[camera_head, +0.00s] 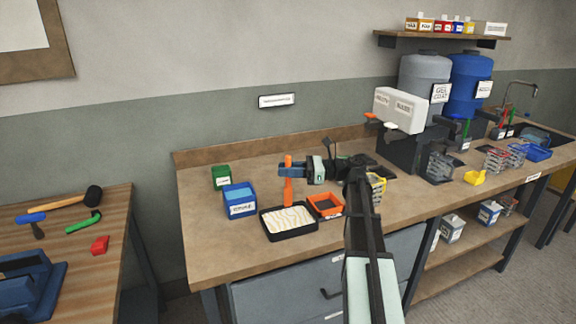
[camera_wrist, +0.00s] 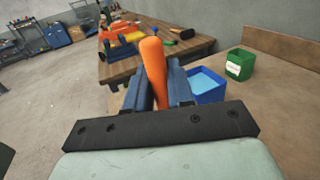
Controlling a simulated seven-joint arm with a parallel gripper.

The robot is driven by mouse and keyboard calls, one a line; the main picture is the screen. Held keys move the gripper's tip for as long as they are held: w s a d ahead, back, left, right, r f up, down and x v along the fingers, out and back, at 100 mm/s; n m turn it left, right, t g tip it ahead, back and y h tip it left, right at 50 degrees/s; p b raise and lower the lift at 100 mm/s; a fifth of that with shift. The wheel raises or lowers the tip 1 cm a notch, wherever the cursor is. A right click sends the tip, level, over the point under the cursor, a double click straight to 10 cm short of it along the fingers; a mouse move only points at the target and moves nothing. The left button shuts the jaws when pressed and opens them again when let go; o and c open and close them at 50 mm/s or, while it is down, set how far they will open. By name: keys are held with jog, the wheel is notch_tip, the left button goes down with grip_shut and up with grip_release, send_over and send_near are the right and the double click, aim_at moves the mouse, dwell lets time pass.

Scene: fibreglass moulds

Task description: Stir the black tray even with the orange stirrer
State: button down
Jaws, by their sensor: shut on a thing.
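The black tray (camera_head: 290,233) lies near the front left of the bench, holding a pale cream layer with tan streaks. The orange stirrer (camera_head: 288,185) stands upright over the tray's back edge, in my gripper (camera_head: 292,171). In the wrist view the stirrer (camera_wrist: 154,70) rises between the two fingers of my gripper (camera_wrist: 158,88), which are shut on it. I cannot tell from these views whether the stirrer's lower end touches the tray's contents or is above them.
A blue box (camera_head: 240,200) and a green box (camera_head: 221,177) stand left of the tray. An orange open tray (camera_head: 325,205) sits close at its right. A white dispenser (camera_head: 399,110) and drums stand further right.

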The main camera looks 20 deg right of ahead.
aim_at(292, 190)
jog(key=shift+f, duration=3.5)
jog(key=shift+a, duration=0.15)
